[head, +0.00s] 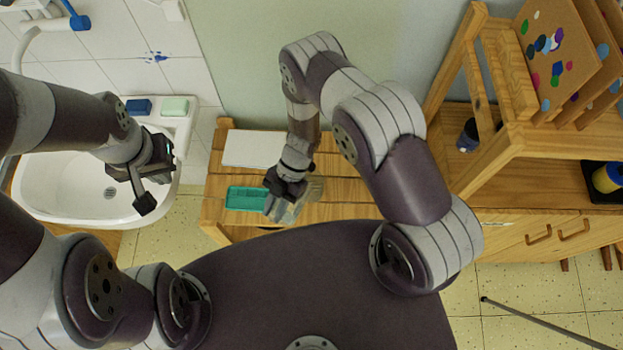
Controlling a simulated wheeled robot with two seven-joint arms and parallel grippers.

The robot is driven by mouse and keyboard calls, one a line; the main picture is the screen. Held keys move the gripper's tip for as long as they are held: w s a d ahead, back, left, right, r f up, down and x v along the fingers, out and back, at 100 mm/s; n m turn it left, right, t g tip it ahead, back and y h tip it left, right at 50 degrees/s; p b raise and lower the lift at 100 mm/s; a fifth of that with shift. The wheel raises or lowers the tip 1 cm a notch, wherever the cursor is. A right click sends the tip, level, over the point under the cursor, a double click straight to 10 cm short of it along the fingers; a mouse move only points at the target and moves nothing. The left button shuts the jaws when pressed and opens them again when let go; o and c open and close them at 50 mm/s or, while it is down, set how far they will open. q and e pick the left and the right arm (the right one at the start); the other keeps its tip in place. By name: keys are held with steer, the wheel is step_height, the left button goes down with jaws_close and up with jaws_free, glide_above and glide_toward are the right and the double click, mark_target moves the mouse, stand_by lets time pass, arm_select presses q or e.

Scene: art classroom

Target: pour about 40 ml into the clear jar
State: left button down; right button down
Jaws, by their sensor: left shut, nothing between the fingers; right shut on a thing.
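My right gripper (279,190) is over the low wooden table, shut on a pale grey vessel (279,209) that looks tilted. Its mouth and contents are too small to make out. A translucent, jar-like shape (316,188) stands just right of the gripper, partly hidden by it; I cannot tell surely that it is the clear jar. No liquid can be seen. My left gripper (152,192) is shut and empty above the sink.
The wooden table (345,205) also bears a teal tray (245,198) and a white sheet (253,148). The white sink (60,195) with a blue and a green sponge (174,106) is at left. A wooden shelf unit (500,150) stands at right, with a dark jar (468,135).

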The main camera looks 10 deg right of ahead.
mark_target(270, 221)
steer(key=shift+s+a+f, duration=0.1)
steer(key=shift+f, duration=0.1)
steer(key=f+h, duration=0.1)
steer(key=s+a+f+t+b, duration=0.1)
steer(key=f, duration=0.1)
steer(key=s+a+f+t+h, duration=0.1)
steer(key=f, duration=0.1)
steer(key=shift+s+a+h+b, duration=0.2)
steer(key=shift+a+h+b, duration=0.1)
steer(key=shift+b, duration=0.1)
step_height(270, 221, down, 6)
steer(key=s+a+t+h+b, duration=0.2)
steer(key=t+h+b, duration=0.1)
steer(key=b, duration=0.3)
steer(key=shift+t+h+b, duration=0.3)
steer(key=shift+t, duration=0.1)
